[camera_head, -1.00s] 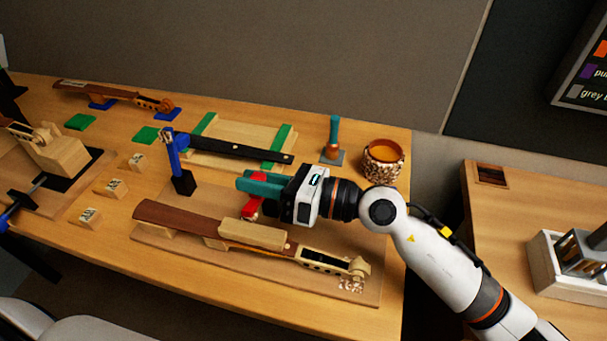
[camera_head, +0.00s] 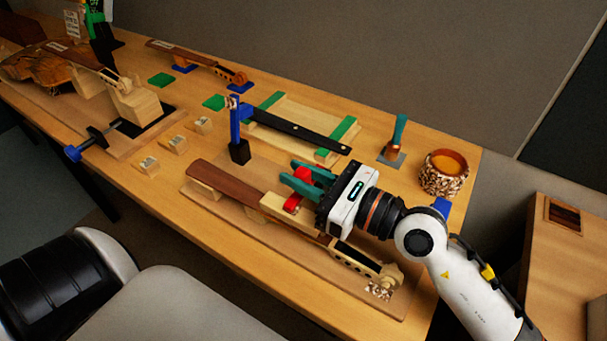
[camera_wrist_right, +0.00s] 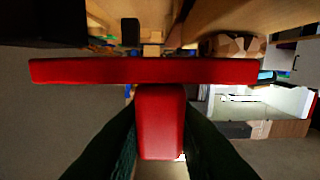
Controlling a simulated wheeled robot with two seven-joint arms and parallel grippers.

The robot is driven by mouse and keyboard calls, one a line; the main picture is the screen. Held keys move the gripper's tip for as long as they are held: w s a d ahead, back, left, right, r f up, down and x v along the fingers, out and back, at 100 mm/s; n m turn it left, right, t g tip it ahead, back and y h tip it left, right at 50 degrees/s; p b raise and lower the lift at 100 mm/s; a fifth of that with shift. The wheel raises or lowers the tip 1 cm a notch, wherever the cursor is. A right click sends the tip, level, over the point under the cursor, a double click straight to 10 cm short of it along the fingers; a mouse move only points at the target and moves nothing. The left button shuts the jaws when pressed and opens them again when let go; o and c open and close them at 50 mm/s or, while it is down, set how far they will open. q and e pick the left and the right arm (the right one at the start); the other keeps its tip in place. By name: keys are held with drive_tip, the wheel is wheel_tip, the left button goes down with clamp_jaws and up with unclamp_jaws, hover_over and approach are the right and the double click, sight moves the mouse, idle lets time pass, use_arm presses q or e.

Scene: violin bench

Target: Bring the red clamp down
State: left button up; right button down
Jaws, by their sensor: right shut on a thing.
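The red clamp (camera_head: 293,203) is in my right gripper (camera_head: 290,174), between its green fingers. In the head view the clamp is at the pale wood block (camera_head: 275,203) on a violin neck with a brown fingerboard (camera_head: 230,187). I cannot tell whether it touches the block. In the right wrist view the clamp's long red bar (camera_wrist_right: 90,71) lies across the picture, and its red body (camera_wrist_right: 160,120) sits between the dark fingers. My left gripper is out of view.
The neck lies on a flat board (camera_head: 225,217). A blue upright post on a black foot (camera_head: 240,152) stands behind it. A green-handled tool (camera_head: 396,140) and an orange-topped pot (camera_head: 444,173) stand at the back right. Small numbered blocks (camera_head: 174,145) lie to the left.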

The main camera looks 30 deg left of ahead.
sight(308, 182)
drive_tip(key=c, duration=1.2)
unclamp_jaws()
drive_tip(key=shift+c, duration=0.2)
drive_tip(key=d, duration=0.3)
drive_tip(key=d+b, duration=0.1)
drive_tip(key=d, duration=0.2)
drive_tip(key=shift+w+d+f, duration=0.15)
drive_tip(key=shift+d, duration=0.1)
drive_tip(key=shift+d+b, duration=0.3)
drive_tip(key=shift+d, duration=0.2)
drive_tip(key=shift+r, duration=0.2)
